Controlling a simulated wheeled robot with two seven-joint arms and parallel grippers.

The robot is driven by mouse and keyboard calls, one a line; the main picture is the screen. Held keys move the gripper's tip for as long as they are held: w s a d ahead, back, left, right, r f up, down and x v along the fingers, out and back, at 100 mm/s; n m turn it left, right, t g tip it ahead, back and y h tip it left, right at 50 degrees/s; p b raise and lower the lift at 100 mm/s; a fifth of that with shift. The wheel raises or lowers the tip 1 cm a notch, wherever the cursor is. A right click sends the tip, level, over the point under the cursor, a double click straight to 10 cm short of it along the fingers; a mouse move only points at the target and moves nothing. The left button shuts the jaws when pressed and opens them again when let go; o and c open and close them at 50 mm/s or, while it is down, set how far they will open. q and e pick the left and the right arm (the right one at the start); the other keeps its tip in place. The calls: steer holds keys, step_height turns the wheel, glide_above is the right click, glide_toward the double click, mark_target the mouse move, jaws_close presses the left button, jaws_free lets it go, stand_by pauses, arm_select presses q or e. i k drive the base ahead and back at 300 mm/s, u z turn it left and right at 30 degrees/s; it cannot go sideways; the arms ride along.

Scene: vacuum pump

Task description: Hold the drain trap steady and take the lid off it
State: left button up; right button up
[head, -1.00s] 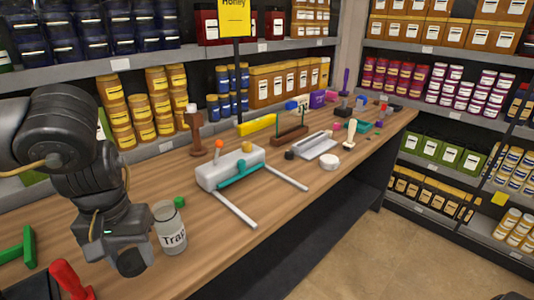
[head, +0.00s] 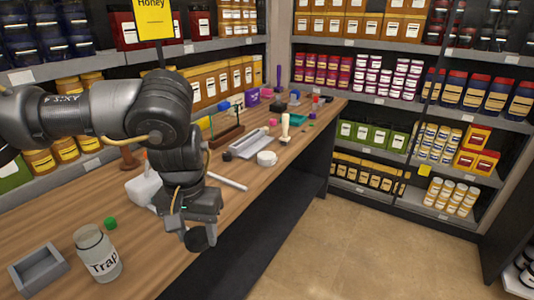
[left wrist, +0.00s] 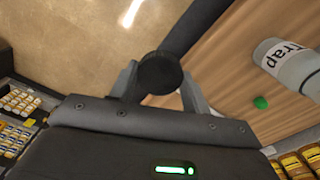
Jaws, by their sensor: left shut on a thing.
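The drain trap (head: 98,258) is a clear jar labelled "Trap". It stands upright on the wooden table at the lower left of the head view, with no lid seen on its mouth. It also shows in the left wrist view (left wrist: 288,62) at the right. My left gripper (head: 192,234) is shut on a round black lid (head: 199,239), right of the trap and apart from it, near the table's front edge. The lid shows between the fingers in the left wrist view (left wrist: 160,73). My right gripper is not in view.
The white pump (head: 142,188) is partly hidden behind my left arm. A white roll (head: 267,158) and other small things stand farther back. Floor is clear beyond the front edge.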

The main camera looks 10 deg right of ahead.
mark_target(95, 249)
steer(key=z, duration=0.75)
steer(key=i, duration=0.9)
steer(key=z, duration=0.1)
